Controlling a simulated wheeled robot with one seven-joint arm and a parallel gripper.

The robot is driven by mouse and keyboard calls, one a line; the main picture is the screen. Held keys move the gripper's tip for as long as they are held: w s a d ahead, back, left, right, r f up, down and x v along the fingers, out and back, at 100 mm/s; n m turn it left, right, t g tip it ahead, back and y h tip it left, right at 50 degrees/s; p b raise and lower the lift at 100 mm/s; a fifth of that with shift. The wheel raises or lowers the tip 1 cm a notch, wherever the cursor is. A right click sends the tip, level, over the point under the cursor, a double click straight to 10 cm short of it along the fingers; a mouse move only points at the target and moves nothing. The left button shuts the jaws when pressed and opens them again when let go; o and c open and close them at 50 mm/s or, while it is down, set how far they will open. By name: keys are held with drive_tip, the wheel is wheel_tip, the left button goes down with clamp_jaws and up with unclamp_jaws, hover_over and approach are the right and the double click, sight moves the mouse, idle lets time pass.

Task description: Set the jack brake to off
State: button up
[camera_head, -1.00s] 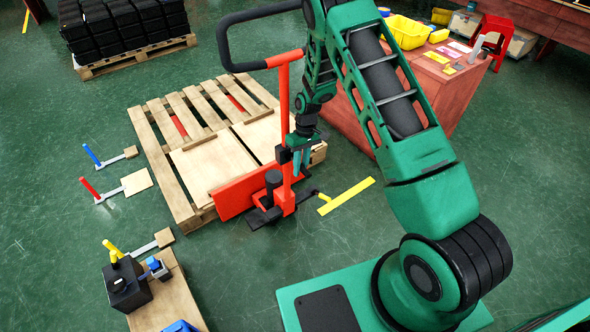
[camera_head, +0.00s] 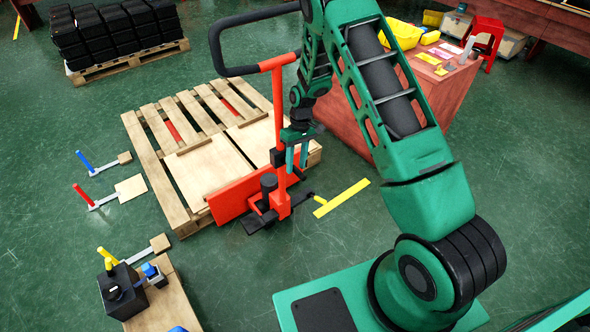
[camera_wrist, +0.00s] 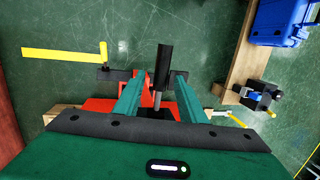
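The red pallet jack (camera_head: 280,120) stands at the wooden pallet, with a black loop handle (camera_head: 216,48) at the top of its red post. A black upright cylinder (camera_head: 268,183) and black pedal-like parts (camera_head: 258,222) sit at its base. I cannot tell which part is the brake or how it is set. My gripper (camera_head: 297,166) points down just right of the post. In the wrist view my gripper (camera_wrist: 158,92) is open, its two teal fingers apart. A black cylinder with a metal rod (camera_wrist: 163,68) shows between them; contact cannot be seen.
The wooden pallet (camera_head: 150,150) lies behind the jack. A red workbench (camera_head: 440,100) stands to the right. Blue-, red- and yellow-handled levers (camera_head: 86,160) stand at left.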

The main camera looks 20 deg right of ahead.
drive_tip(key=v, duration=0.8)
drive_tip(key=shift+w+f, duration=0.1)
drive_tip(key=shift+f, duration=0.05)
drive_tip(key=shift+c, duration=0.2)
